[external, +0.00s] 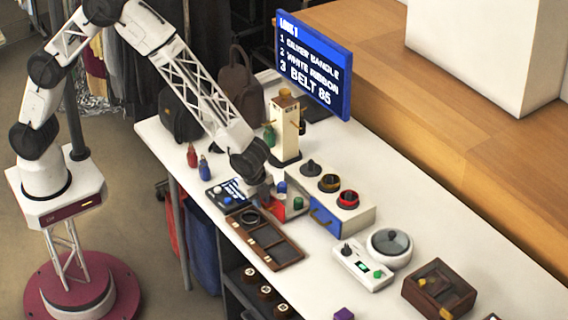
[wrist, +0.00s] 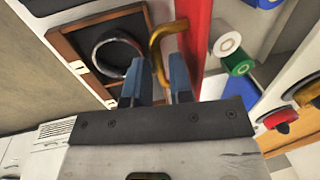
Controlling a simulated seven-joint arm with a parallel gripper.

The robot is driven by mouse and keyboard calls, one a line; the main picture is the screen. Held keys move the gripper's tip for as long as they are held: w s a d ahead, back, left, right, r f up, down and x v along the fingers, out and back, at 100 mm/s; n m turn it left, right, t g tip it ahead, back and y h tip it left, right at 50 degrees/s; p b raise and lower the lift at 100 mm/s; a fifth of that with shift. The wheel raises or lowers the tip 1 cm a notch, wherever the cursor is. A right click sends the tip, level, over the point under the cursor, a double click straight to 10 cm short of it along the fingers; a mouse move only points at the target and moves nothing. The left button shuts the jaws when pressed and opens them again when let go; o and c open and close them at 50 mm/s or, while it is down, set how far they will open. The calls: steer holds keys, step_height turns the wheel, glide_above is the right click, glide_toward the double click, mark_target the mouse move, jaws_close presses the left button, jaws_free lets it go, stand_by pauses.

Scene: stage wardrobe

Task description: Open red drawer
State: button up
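The red drawer (external: 277,213) stands pulled out from the left part of the white drawer unit (external: 350,217) in the external view. Its red front (wrist: 201,40) runs down the middle of the wrist view. A curved brass handle (wrist: 156,44) sticks out from that front. Inside the drawer lie a white roll (wrist: 227,44) and a green spool (wrist: 239,65). In the external view my wrist partly hides the drawer and handle.
A blue drawer front (external: 322,217) is beside the red drawer, with dark, yellow and red knobs on top. A brown compartment tray (external: 292,253) lies in front.

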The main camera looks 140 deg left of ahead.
steer(key=shift+r, duration=0.15)
step_height(320, 180, up, 7)
steer(key=d, duration=0.1)
steer(key=shift+d+r, duration=0.2)
stand_by(0.6)
stand_by(0.4)
steer(key=s+d+r+t, duration=0.1)
steer(key=s+d+r, duration=0.2)
steer(key=d+r, duration=0.55)
steer(key=s+d+r, duration=0.2)
steer(key=d+r, duration=0.3)
steer(key=d, duration=0.7)
steer(key=s+d+r+t, duration=0.1)
steer(key=s+d+r, duration=0.2)
steer(key=d+r, duration=0.6)
steer(key=s+d+r+h, duration=0.2)
steer(key=s+d, duration=2.1)
steer(key=s, duration=0.2)
steer(key=shift+s+d+r+t, duration=0.15)
steer(key=shift+d+r+t, duration=0.05)
steer(key=shift+d+t, duration=0.15)
